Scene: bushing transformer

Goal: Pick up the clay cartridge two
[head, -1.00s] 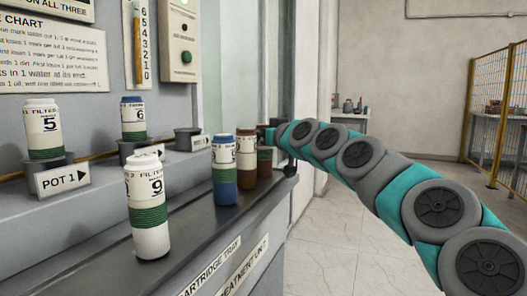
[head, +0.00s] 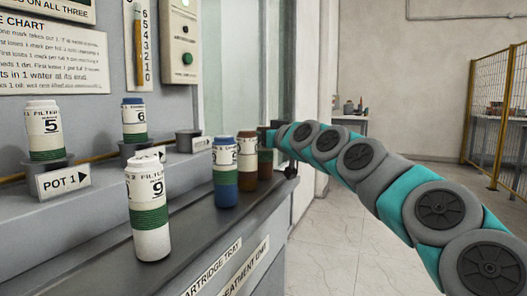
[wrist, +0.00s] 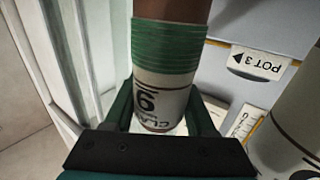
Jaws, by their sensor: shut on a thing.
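A brown cartridge (head: 265,162) with a green band stands at the far end of the grey tray ledge, partly hidden behind another brown cartridge (head: 246,157). My gripper (head: 268,139) is at the far one. In the wrist view, my gripper (wrist: 160,112) is shut around a cartridge (wrist: 164,85) with a brown body, a green ribbed band and a white label. The label shows upside down, with "CLA" and a digit that reads 6 or 9. I cannot tell whether the cartridge is clear of the ledge.
A blue cartridge (head: 226,172) and a white cartridge (head: 149,208) stand nearer on the ledge (head: 185,225). Cartridges 5 (head: 44,132) and 6 (head: 134,119) sit in pots behind. A POT 3 sign (wrist: 258,63) shows in the wrist view. The floor at right is clear.

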